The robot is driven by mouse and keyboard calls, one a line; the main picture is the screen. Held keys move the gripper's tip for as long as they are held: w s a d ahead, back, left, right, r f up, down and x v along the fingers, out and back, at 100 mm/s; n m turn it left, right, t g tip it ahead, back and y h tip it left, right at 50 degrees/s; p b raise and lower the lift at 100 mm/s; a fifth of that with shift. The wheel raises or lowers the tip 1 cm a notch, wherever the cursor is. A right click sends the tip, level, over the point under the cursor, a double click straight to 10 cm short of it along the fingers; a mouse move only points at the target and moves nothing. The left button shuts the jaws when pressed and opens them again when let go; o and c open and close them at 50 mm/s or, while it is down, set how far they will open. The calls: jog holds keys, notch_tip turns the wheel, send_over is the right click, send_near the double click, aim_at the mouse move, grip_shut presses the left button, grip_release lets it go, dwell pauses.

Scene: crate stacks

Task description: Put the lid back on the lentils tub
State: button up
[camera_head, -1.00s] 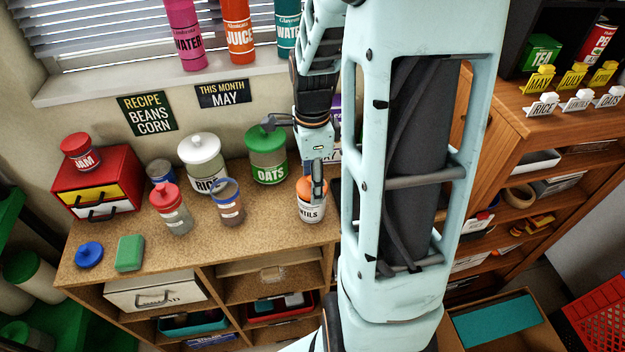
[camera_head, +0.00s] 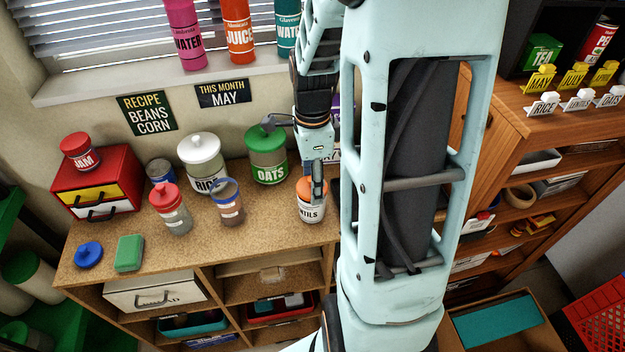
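The lentils tub (camera_head: 311,212) is a white-labelled tub near the right end of the cork-topped counter, partly hidden by my gripper. The orange lid (camera_head: 304,187) sits at the top of the tub. I cannot tell whether it is fully seated. My gripper (camera_head: 317,193) points down over the lid, with a dark finger in front of the lid and the tub's upper part. The other finger is not clearly visible, so I cannot tell whether the gripper is shut on the lid.
The green-lidded oats tub (camera_head: 268,168) stands behind and left. An open blue-rimmed jar (camera_head: 230,208) and a red-capped bottle (camera_head: 172,216) stand left. A blue lid (camera_head: 88,254) and green box (camera_head: 129,253) lie at the counter's left. The front middle of the counter is clear.

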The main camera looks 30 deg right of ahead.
jog(key=shift+f, duration=0.1)
dwell(0.8)
jog(key=o, duration=0.9)
jog(key=shift+o, duration=0.5)
jog(key=o, duration=0.4)
jog(key=shift+r+p, duration=2.55)
jog(key=shift+r, duration=1)
